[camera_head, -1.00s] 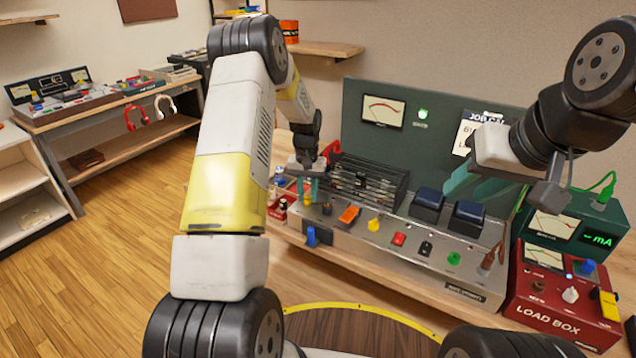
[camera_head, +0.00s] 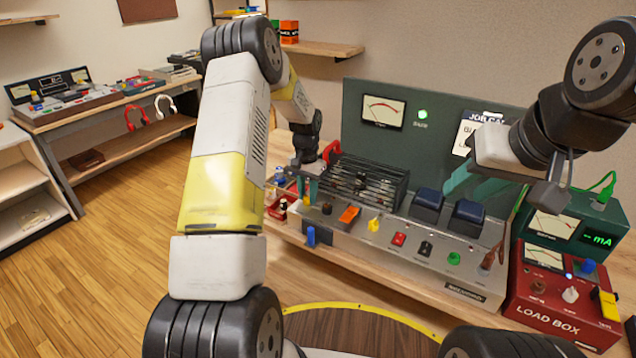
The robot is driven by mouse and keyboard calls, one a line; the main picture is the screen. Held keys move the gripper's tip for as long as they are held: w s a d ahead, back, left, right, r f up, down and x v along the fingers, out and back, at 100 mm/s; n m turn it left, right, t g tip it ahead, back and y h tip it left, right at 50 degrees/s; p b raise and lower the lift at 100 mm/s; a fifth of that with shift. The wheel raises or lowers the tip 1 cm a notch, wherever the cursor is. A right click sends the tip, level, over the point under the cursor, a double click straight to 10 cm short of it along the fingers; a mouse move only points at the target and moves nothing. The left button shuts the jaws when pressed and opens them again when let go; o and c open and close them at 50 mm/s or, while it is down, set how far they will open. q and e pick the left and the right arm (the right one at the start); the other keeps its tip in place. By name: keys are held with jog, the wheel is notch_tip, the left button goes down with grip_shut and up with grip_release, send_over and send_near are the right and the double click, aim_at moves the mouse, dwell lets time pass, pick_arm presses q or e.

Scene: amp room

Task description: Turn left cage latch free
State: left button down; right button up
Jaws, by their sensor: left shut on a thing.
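The black wire cage (camera_head: 370,185) stands on the left part of the grey amp chassis (camera_head: 370,245), in front of the green panel. My left gripper (camera_head: 308,190) is at the cage's left end, its fingers pointing down and closed. It is shut on the left cage latch, which is small and mostly hidden by the fingers. How far the latch is turned cannot be made out.
A red load box (camera_head: 560,305) and a green meter box (camera_head: 555,228) stand at the right. Small red and blue items (camera_head: 282,190) lie left of the chassis. Knobs and coloured switches line the chassis front. A side bench (camera_head: 110,105) is at the far left.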

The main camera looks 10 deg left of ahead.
aim_at(308, 196)
pick_arm(q)
jog(key=c, duration=1.2)
grip_release()
jog(key=shift+o, duration=0.2)
jog(key=shift+r, duration=3.9)
